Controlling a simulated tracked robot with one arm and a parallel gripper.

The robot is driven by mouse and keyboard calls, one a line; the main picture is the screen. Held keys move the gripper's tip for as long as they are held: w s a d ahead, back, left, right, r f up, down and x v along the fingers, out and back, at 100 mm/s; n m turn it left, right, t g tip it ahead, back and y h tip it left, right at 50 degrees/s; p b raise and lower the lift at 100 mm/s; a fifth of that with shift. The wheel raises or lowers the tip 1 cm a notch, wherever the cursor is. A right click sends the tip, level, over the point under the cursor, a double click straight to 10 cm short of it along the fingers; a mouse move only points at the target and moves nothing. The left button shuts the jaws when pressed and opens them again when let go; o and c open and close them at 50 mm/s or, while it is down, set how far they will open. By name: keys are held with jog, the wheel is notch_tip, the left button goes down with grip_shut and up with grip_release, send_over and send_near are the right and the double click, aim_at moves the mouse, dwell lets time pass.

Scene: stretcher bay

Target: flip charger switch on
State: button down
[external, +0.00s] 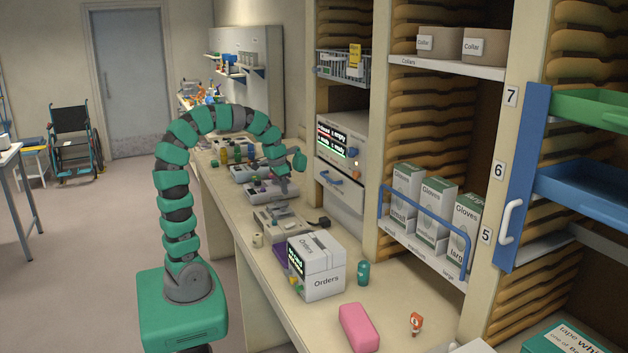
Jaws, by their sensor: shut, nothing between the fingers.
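My gripper (284,183) is at the end of my green and grey arm, which arches over the bench and points down. It is shut and holds nothing. It is over or beside a pale grey unit (262,193) with small parts on top; I cannot tell whether it touches it. Another grey unit (250,172) lies just behind, and a flat grey unit (272,222) lies in front. I cannot tell which of these is the charger. The switch is too small or hidden to make out, and so is its position.
A white Orders box (318,278), a teal figure (363,272), a pink block (359,327) and a small orange figure (415,323) stand on the near bench. A cabinet machine (341,150) and a shelf of glove boxes (436,205) border the right side.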

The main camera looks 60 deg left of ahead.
aim_at(293, 223)
jog(key=shift+r, duration=0.1)
dwell(0.3)
jog(key=x, duration=1.4)
